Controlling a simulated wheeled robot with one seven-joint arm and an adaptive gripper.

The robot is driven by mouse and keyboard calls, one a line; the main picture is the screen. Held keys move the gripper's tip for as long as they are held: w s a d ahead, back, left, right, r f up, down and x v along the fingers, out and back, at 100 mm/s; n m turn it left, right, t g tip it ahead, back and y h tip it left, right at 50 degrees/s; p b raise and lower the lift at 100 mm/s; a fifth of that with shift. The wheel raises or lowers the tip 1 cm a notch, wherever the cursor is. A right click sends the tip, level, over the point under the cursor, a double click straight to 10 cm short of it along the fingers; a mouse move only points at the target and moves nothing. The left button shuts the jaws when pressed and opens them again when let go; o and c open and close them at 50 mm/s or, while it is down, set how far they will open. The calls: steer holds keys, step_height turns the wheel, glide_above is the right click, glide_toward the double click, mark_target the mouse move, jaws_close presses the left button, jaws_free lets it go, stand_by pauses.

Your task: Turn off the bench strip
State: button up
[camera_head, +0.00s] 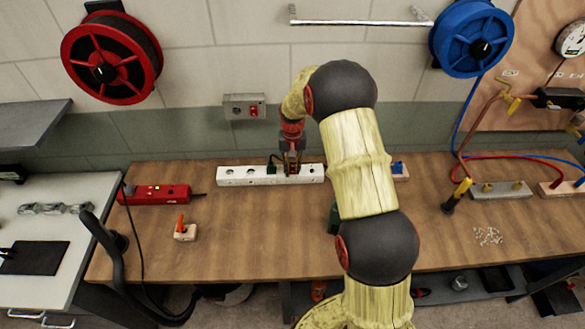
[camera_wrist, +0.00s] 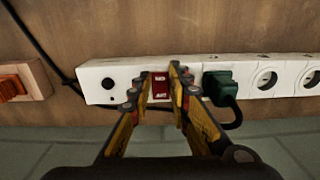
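A white power strip (camera_head: 240,175) lies along the back of the wooden bench. In the wrist view the strip (camera_wrist: 125,72) shows a red rocker switch (camera_wrist: 161,86) in its face, with a green plug (camera_wrist: 218,86) in the neighbouring socket. My gripper (camera_head: 292,168) is over the strip beside the green plug (camera_head: 271,167). In the wrist view my gripper (camera_wrist: 161,72) is partly open, with a fingertip on either side of the switch and nothing held. I cannot tell whether the fingers touch the strip. In the head view my gripper hides the switch.
A red power box (camera_head: 158,194) with a small green light lies left of the strip. A small block with an orange lever (camera_head: 184,231) stands in front. The left front bench is mostly clear.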

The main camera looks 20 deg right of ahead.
jaws_close()
steer(key=shift+r, duration=0.1)
steer(key=shift+w+r+g+p, duration=0.1)
steer(key=shift+w+g+p, duration=0.1)
steer(key=shift+g+p, duration=0.65)
steer(key=shift+w+d+g+y+p, duration=0.2)
steer(key=shift+g+y+p, duration=0.4)
steer(key=shift+p, duration=0.5)
steer(key=o, duration=0.5)
jaws_free()
steer(key=shift+o, duration=0.2)
